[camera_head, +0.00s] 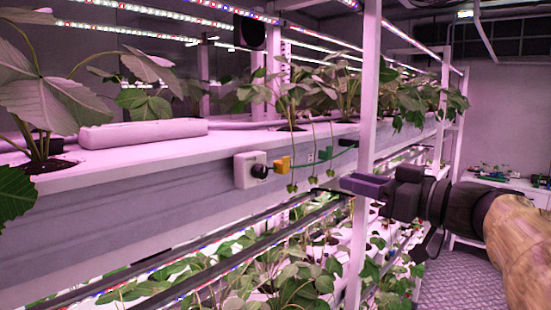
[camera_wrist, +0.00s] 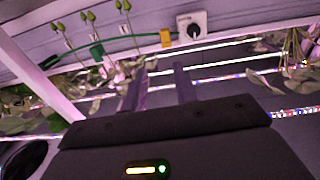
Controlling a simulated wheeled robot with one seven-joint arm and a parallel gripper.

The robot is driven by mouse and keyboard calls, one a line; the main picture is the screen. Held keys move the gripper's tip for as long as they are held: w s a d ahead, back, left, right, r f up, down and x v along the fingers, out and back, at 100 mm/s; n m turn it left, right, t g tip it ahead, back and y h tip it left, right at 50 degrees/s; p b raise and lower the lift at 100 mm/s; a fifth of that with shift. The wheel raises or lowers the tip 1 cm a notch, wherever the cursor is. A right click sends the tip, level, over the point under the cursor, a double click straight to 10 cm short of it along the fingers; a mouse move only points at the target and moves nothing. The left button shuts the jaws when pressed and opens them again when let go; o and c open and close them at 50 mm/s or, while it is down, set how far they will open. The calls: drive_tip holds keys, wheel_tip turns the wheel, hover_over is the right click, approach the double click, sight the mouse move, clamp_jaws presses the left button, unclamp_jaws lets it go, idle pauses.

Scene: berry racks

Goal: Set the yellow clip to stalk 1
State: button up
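The yellow clip (camera_head: 283,164) sits on the green line along the shelf's front face, just right of a white box. It also shows in the wrist view (camera_wrist: 165,38), upper middle. A few thin stalks with green berries (camera_head: 291,187) hang over the shelf edge near it; they also show in the wrist view (camera_wrist: 90,17). I cannot tell which is stalk 1. A green clip (camera_head: 325,153) is farther right on the line. My gripper (camera_head: 338,187) is right of and below the yellow clip, clear of it. In the wrist view its fingers (camera_wrist: 159,80) are apart with nothing between.
The white box with a black knob (camera_head: 250,169) is fixed to the shelf front. A white rack post (camera_head: 368,100) stands close to my gripper. Leafy plants fill the lower shelf (camera_head: 290,280). The aisle floor (camera_head: 460,280) is clear at the right.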

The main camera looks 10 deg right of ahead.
sight(287, 167)
drive_tip(key=shift+s+a+g, duration=0.1)
drive_tip(key=shift+s+g, duration=0.2)
drive_tip(key=shift+s, duration=0.15)
drive_tip(key=p+x, duration=0.4)
drive_tip(key=x, duration=1.3)
drive_tip(key=shift+w+a+r, duration=0.15)
drive_tip(key=shift+a+r, duration=0.05)
drive_tip(key=shift+a, duration=0.05)
clamp_jaws()
